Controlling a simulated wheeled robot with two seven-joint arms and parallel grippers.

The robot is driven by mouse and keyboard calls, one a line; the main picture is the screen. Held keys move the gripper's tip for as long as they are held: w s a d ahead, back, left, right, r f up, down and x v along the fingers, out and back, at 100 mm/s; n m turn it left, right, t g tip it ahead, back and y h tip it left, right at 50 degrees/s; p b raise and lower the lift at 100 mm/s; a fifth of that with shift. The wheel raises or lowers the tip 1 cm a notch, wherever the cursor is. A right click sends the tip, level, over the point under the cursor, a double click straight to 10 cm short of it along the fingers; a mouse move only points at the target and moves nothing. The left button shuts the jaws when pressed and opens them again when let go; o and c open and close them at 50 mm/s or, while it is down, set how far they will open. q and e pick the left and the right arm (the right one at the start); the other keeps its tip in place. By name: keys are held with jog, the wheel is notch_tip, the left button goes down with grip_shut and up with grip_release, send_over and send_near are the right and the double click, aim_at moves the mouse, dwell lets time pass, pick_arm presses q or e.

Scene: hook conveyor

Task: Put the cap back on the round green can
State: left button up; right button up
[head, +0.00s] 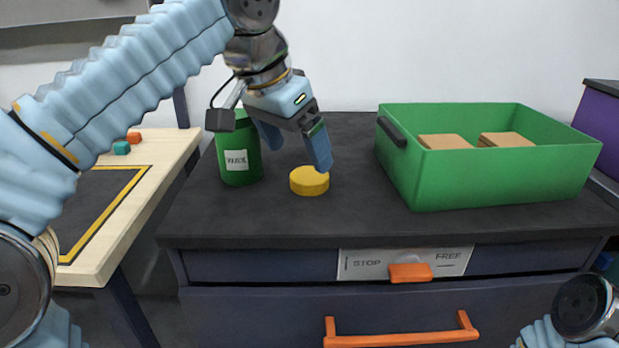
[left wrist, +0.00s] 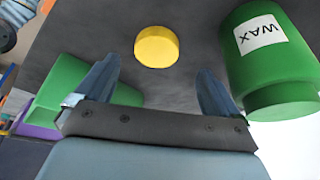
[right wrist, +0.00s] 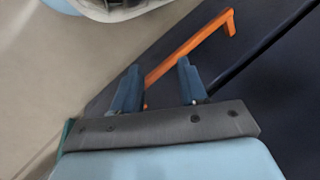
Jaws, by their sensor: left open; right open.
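The round green can (head: 238,152) with a white WAX label stands upright on the dark worktop, its top partly hidden by my left gripper. It also shows in the left wrist view (left wrist: 275,65). The yellow cap (head: 309,181) lies flat on the worktop to the right of the can; in the left wrist view it lies ahead of the fingers (left wrist: 157,47). My left gripper (head: 294,150) is open and empty, above and behind the cap, not touching it. My right gripper (right wrist: 158,85) is open and empty, near the orange drawer handle (right wrist: 190,52).
A green bin (head: 490,176) with brown boxes stands on the right of the worktop (head: 340,225). A slider (head: 410,273) marked STOP and FREE is on the front edge. A pale wooden table (head: 150,180) with small blocks stands at the left. The worktop around the cap is clear.

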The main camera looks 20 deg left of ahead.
aim_at(311, 174)
pick_arm(q)
jog(key=b+x, duration=0.1)
jog(key=x, duration=0.4)
jog(key=shift+d+f, duration=0.15)
jog(key=shift+d, duration=0.1)
jog(key=c, duration=1.1)
jog(key=shift+r, duration=0.55)
jog(key=r, duration=0.1)
jog(key=r+p, duration=0.1)
jog(key=r, duration=0.1)
jog(key=shift+s+d, duration=0.1)
jog(key=shift+s, duration=0.1)
jog(key=s+d+r+p, duration=0.2)
jog(key=s+d+r, duration=0.3)
jog(key=s+r, duration=0.4)
jog(key=s, duration=0.3)
jog(key=shift+s, duration=0.35)
